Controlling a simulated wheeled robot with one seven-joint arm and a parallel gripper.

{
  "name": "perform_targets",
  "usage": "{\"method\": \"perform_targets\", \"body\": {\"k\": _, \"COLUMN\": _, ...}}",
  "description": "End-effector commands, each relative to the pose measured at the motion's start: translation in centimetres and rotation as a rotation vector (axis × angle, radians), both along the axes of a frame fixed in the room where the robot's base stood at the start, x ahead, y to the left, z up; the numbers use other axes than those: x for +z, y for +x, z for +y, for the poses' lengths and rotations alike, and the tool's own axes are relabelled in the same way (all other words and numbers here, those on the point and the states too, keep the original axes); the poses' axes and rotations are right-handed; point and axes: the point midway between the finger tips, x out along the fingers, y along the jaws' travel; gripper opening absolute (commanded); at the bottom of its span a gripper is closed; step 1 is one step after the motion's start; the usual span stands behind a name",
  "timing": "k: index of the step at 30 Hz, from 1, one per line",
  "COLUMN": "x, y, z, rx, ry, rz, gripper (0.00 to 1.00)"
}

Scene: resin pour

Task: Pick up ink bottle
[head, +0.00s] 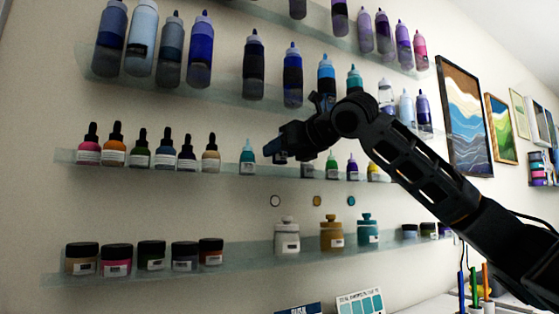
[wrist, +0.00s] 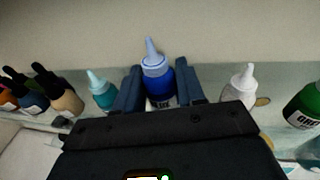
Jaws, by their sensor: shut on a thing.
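The ink bottle (wrist: 160,85) is blue with a pale blue pointed cap, and it stands between the two fingers of my gripper (wrist: 158,74) in the wrist view. The fingers are shut on its sides, and the gripper body hides its lower part. In the head view my gripper (head: 275,150) is at the middle shelf, just right of a teal bottle (head: 247,160). There the ink bottle (head: 280,158) is mostly hidden by the gripper. I cannot tell whether it still touches the shelf.
The teal bottle (wrist: 103,92) stands left of my gripper, and a white bottle (wrist: 241,86) and a green bottle (wrist: 303,108) stand right. Dropper bottles line the middle glass shelf (head: 225,171). Shelves above and below hold large bottles and jars (head: 287,238).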

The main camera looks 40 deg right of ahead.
Motion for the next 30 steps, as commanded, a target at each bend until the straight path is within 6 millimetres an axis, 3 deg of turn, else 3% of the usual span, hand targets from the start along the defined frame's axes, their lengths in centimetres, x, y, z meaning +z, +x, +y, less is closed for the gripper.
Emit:
{"method": "perform_targets", "body": {"k": 7, "x": 4.4, "y": 0.0, "z": 0.1, "rx": 0.0, "ry": 0.0, "rz": -0.001, "gripper": 0.09}}
{"method": "perform_targets", "body": {"k": 8, "x": 4.1, "y": -0.5, "z": 0.1, "rx": 0.0, "ry": 0.0, "rz": -0.001, "gripper": 0.09}}
{"method": "perform_targets", "body": {"k": 17, "x": 3.9, "y": -6.3, "z": 1.8, "rx": -0.001, "ry": -0.002, "rz": -0.002, "gripper": 0.09}}
{"method": "perform_targets", "body": {"k": 24, "x": 3.9, "y": -12.5, "z": 3.5, "rx": -0.002, "ry": -0.002, "rz": -0.002, "gripper": 0.09}}
{"method": "perform_targets", "body": {"k": 30, "x": 3.9, "y": -16.4, "z": 4.7, "rx": -0.002, "ry": -0.003, "rz": -0.001, "gripper": 0.09}}
